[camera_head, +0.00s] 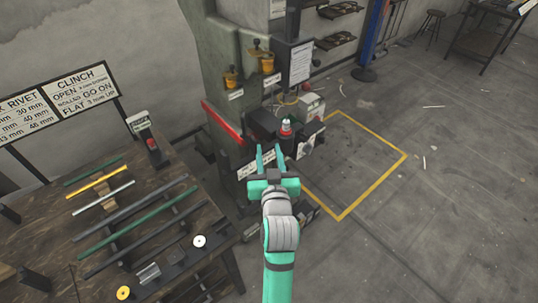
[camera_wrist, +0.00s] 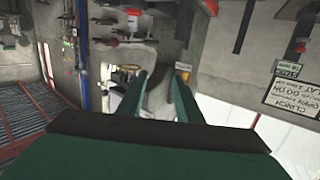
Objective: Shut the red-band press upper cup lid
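The press (camera_head: 222,75) is a tall grey-green column with a red band (camera_head: 222,122) low on its left side. Two brass cups sit on its front. The upper cup (camera_head: 267,64) is at the right, with a dark-knobbed brass lid (camera_head: 255,48) at its upper left, apparently swung aside; the hinge is too small to make out. The lower cup (camera_head: 232,80) has a dark knob on top. My gripper (camera_head: 270,152) is open and empty, in front of the press and well below the cups in the picture. Its two fingers (camera_wrist: 163,92) stand apart in the wrist view.
A work table (camera_head: 60,235) with rods and a sign fills the left. Yellow floor lines (camera_head: 374,184) mark clear floor at the right. A posted sheet (camera_head: 300,62) hangs beside the cups.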

